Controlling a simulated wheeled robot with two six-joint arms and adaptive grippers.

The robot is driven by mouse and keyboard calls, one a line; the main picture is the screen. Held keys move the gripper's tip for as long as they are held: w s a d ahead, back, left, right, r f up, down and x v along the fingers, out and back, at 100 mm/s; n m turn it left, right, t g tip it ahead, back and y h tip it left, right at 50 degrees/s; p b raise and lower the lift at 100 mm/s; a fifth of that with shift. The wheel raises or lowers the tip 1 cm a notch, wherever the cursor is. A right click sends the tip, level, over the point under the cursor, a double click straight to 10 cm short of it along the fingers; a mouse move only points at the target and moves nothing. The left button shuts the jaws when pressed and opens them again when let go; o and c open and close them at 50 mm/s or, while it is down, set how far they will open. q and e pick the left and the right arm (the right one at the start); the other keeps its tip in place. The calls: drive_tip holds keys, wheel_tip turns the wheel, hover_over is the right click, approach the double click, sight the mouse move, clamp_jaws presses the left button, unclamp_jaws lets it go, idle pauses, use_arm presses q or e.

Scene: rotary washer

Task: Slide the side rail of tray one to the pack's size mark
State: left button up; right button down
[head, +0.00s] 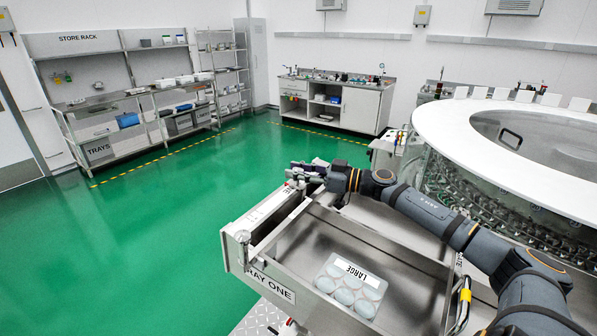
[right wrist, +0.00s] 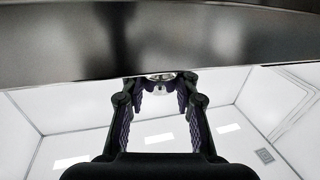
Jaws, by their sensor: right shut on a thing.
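Tray one is an open steel tray (head: 268,287) with a "TRAY ONE" label at its near left end. A pack (head: 350,284) marked LARGE, with several round pale cups, lies flat in it, toward the right. The side rail (head: 278,237) runs along the tray's left side, with a clear gap between it and the pack. My right gripper (head: 306,172) is at the far left corner of the tray. In the right wrist view, its fingers (right wrist: 160,90) close around a small round metal knob (right wrist: 160,77) under a dark edge. The size mark cannot be read. My left gripper is out of view.
A large round washer with a white rim (head: 440,115) stands at the right, behind my arm. A store rack (head: 85,115) and a bench (head: 335,105) stand at the back. The green floor (head: 160,240) left of the tray is clear.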

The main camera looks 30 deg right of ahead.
drive_tip(key=a+p, duration=0.1)
drive_tip(key=s+a+p, duration=0.1)
drive_tip(key=a, duration=0.1)
drive_tip(key=s+a+p, duration=0.1)
drive_tip(key=shift+a+r+p, duration=0.25)
drive_tip(key=shift+p, duration=0.1)
drive_tip(key=s+a, duration=0.1)
drive_tip(key=a, duration=0.1)
drive_tip(key=s+a, duration=0.1)
drive_tip(key=a, duration=0.2)
drive_tip(key=s+a, duration=0.1)
drive_tip(key=a, duration=0.2)
drive_tip(key=shift+s+f, duration=0.1)
drive_tip(key=shift+f, duration=0.15)
drive_tip(key=c, duration=1)
unclamp_jaws()
